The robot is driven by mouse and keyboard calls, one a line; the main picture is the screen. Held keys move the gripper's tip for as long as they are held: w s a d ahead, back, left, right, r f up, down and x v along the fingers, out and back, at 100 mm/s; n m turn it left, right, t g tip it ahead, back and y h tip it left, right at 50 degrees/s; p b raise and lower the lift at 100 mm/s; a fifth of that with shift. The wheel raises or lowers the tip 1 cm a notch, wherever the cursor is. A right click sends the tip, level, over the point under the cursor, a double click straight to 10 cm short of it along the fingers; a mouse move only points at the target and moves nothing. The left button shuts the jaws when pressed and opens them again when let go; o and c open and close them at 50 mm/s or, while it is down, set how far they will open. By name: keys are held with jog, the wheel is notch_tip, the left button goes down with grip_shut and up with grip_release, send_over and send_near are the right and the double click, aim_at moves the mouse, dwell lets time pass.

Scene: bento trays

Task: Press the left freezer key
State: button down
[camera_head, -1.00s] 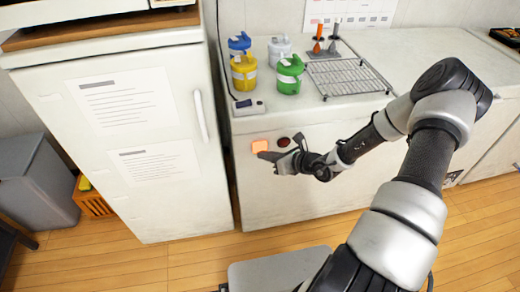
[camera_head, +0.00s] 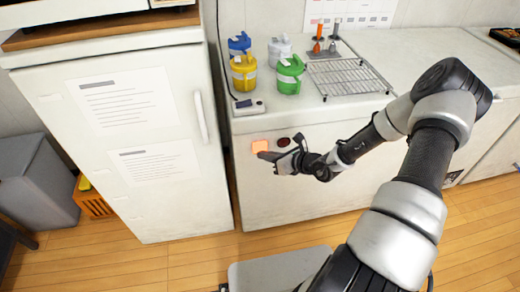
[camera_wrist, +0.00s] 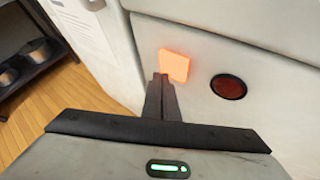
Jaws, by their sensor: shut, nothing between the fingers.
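The left freezer key (camera_head: 259,146) is a square, glowing orange key on the front of the white chest freezer (camera_head: 300,190). It also shows in the wrist view (camera_wrist: 174,65). To its right is a round, dark red key (camera_head: 283,142), unlit, which also shows in the wrist view (camera_wrist: 228,87). My gripper (camera_head: 264,155) is shut and empty. Its fingertips (camera_wrist: 160,77) are at the lower left part of the orange key and overlap it in the head view. I cannot tell for certain whether they touch it.
A white fridge (camera_head: 120,140) stands to the left. A grey bin (camera_head: 38,185) stands at far left. The floor in front is wooden.

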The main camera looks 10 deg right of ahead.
jog(key=shift+w, duration=0.2)
dwell(0.5)
jog(key=shift+w, duration=0.3)
jog(key=shift+w, duration=0.2)
dwell(0.4)
jog(key=shift+s, duration=0.7)
jog(key=shift+s+p, duration=0.5)
jog(key=shift+s, duration=2.5)
